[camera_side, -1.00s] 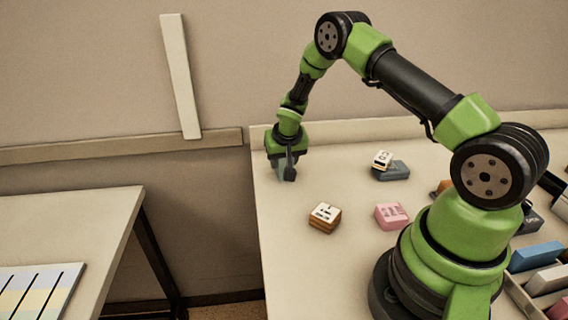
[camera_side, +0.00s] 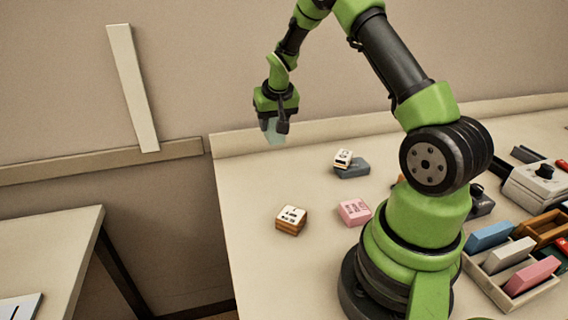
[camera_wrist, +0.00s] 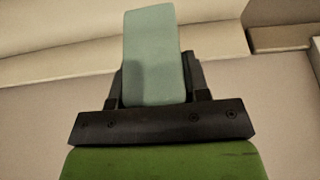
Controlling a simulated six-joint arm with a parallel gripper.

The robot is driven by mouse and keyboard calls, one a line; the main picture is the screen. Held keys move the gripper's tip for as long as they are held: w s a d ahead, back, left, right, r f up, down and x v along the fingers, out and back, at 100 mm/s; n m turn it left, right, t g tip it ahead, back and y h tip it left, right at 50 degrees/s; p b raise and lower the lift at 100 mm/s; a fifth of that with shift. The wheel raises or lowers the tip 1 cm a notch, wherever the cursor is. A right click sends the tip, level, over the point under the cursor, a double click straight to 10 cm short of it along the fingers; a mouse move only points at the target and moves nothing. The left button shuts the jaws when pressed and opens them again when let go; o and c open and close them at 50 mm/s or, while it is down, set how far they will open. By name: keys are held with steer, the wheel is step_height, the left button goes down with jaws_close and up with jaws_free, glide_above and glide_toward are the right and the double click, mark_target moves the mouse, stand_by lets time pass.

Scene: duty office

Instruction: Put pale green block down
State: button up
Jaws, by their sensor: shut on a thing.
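The pale green block (camera_wrist: 152,52) is held between the fingers of my gripper (camera_wrist: 155,88) in the wrist view and sticks out beyond them. In the side view, my gripper (camera_side: 277,122) is near the far left part of the table (camera_side: 250,215), and the lower part of the pale green block (camera_side: 272,134) shows below its fingers. The block appears raised above the tabletop, though the exact gap is hard to judge. Part of the block is hidden by the fingers.
An orange-brown block with a white top (camera_side: 291,220), a pink block (camera_side: 354,211) and a blue-grey block (camera_side: 353,170) with a small white-topped block (camera_side: 343,157) on it stand on the table. A tray (camera_side: 478,277) with coloured blocks is at right. The left front tabletop is clear.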

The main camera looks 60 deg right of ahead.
steer(key=s+d, duration=0.4)
steer(key=d, duration=0.1)
steer(key=shift+m, duration=0.3)
steer(key=shift+s+a+f, duration=0.1)
steer(key=shift+a+f, duration=0.05)
steer(key=shift+f, duration=4.8)
steer(key=shift+f, duration=0.1)
steer(key=o, duration=1.2)
